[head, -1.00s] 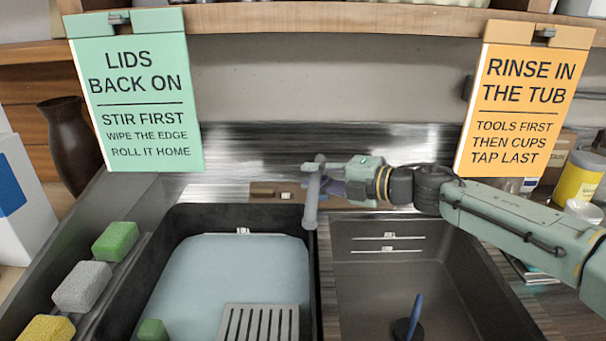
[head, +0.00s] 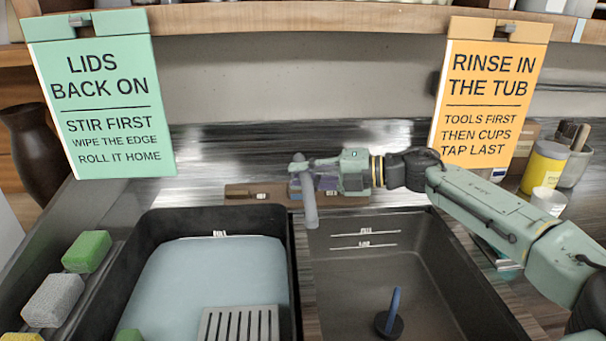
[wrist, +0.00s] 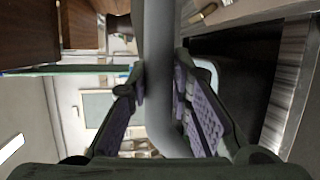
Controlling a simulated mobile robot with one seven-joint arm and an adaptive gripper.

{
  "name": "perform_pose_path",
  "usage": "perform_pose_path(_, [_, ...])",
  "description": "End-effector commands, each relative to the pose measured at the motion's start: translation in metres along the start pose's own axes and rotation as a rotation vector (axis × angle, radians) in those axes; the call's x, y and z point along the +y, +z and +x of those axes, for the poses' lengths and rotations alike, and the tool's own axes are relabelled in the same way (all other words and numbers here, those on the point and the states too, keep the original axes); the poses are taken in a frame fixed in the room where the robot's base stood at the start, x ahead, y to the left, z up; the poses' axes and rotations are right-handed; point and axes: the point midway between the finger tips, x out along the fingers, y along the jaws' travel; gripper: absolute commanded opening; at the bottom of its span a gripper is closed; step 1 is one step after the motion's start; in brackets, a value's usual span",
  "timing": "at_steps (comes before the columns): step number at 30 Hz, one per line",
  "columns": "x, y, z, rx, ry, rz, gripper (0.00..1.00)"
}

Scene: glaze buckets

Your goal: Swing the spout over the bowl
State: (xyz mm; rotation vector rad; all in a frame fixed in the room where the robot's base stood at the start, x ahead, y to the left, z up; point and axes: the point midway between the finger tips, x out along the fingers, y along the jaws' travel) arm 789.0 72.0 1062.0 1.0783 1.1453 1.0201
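The grey spout (head: 309,205) is a curved tube standing behind the divider between the two basins. Its lower end hangs over the divider, close to the left edge of the right basin. My gripper (head: 312,174) reaches in from the right at the spout's upper part. In the wrist view the spout (wrist: 160,70) runs between my two purple-padded fingers, which close in on both sides of it. The dark sink bowl (head: 350,275) is on the right and holds a black disc with a blue handle (head: 392,312). The spout's base is partly hidden.
The black tub (head: 150,255) on the left holds pale blue liquid and a slotted grey plate (head: 240,325). Sponges (head: 87,251) line its left side. A green sign (head: 105,95) and an orange sign (head: 487,95) hang behind. A yellow container (head: 543,167) stands right.

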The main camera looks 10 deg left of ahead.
Motion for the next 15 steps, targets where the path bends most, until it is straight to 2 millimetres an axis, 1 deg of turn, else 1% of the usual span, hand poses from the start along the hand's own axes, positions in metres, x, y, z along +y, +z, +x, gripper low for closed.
perform_pose_path(1, [-0.0003, 0.0002, -0.0003, -0.001, 0.000, 0.000, 0.24])
perform_pose_path(8, [0.0001, 0.0000, 0.0000, 0.000, 0.000, 0.000, 0.39])
perform_pose_path(15, [0.0003, -0.0002, 0.0001, 0.000, 0.000, 0.000, 0.40])
